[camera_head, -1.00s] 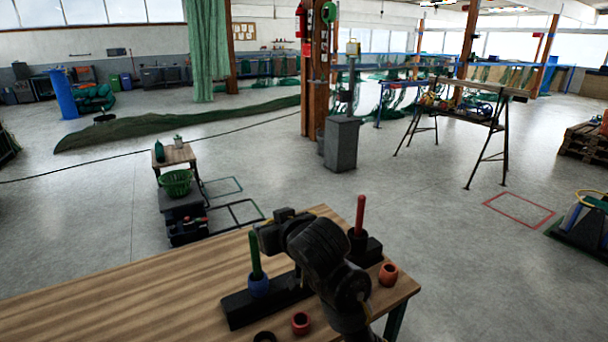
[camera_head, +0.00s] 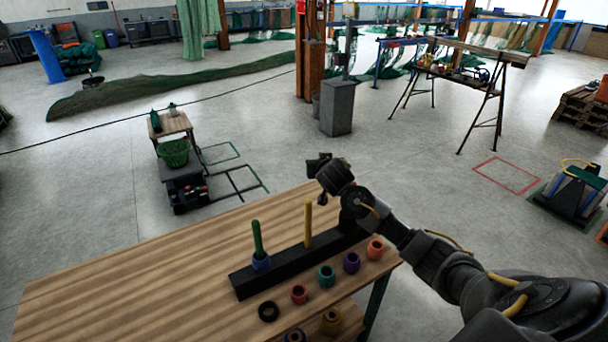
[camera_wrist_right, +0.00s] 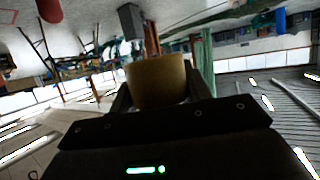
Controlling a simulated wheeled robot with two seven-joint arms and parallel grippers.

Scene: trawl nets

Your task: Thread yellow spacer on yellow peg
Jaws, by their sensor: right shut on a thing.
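The yellow peg (camera_head: 308,224) stands upright and bare in the black base (camera_head: 290,262) on the table. My right gripper (camera_head: 318,165) is above and slightly right of the peg in the head view, pointing away from my body. In the right wrist view a dull yellow spacer (camera_wrist_right: 158,80) sits between the fingers, which are shut on it. The gripper hides most of it in the head view. Another yellowish spacer (camera_head: 330,321) is low in the head view. My left gripper is not in view.
A green peg (camera_head: 257,238) with a blue spacer (camera_head: 261,262) at its foot stands left of the yellow peg. Several loose spacers, including a teal one (camera_head: 326,276) and an orange one (camera_head: 375,249), lie in front of the base. The table's left part is clear.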

